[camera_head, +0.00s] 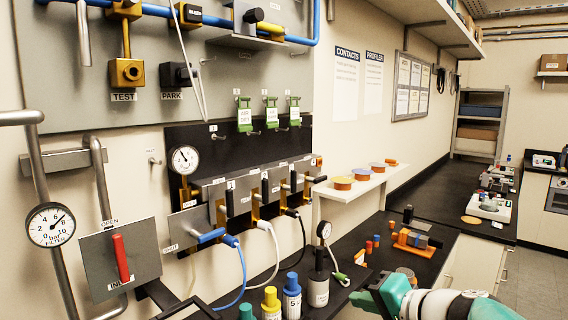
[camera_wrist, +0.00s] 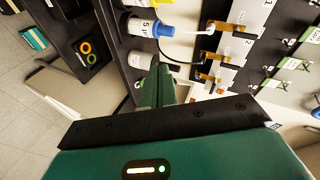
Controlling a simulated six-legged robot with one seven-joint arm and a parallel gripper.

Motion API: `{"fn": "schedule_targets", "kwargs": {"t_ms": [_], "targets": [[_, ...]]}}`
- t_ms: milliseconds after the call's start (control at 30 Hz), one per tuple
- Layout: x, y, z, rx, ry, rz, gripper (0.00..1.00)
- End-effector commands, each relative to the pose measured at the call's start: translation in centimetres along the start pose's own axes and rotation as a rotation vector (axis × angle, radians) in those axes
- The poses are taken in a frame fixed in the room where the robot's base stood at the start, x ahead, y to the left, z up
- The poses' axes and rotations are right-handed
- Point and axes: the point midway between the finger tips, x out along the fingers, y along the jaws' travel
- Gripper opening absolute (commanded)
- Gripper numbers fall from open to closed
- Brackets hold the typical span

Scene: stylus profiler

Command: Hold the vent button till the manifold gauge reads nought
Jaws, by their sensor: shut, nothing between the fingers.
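The manifold gauge (camera_head: 184,159) is a small round white dial at the left end of the valve manifold (camera_head: 250,190). Its needle points to the upper left; its numbers are too small to read. I cannot pick out a vent button for certain in either view. My gripper (camera_head: 360,298) is teal, at the bottom right of the head view, over the bench and well apart from the manifold. In the wrist view my gripper (camera_wrist: 158,75) points up the picture, its fingers together and empty, with the manifold valves (camera_wrist: 212,55) beyond to the right.
A filter gauge (camera_head: 51,225) and a red inlet lever (camera_head: 121,257) are at left. Several bottles, including a blue-capped one (camera_head: 291,295), stand on the bench below the manifold. A white shelf (camera_head: 345,190) holds coloured discs. Blue and white hoses hang from the valves.

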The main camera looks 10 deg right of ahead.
Motion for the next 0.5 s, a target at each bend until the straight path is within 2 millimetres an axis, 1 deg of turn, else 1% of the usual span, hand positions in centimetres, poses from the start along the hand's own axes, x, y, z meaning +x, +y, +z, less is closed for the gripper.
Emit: {"fn": "schedule_targets", "kwargs": {"t_ms": [33,67,100,200,300,333,400,500], "targets": [[0.5,-0.2,3.2,-0.082,-0.079,0.048,0.0],[0.7,0.0,4.9,-0.129,-0.12,0.083,0.0],[0.8,0.3,7.0,-0.193,-0.171,0.129,0.0],[0.5,1.6,11.4,-0.365,-0.276,0.248,0.0],[-0.4,3.1,14.6,-0.547,-0.346,0.367,0.0],[-0.7,3.6,15.3,-0.603,-0.36,0.402,0.0],[-1.4,4.5,16.4,-0.722,-0.379,0.475,0.0],[-2.4,5.3,17.1,-0.859,-0.38,0.557,0.0]]}}
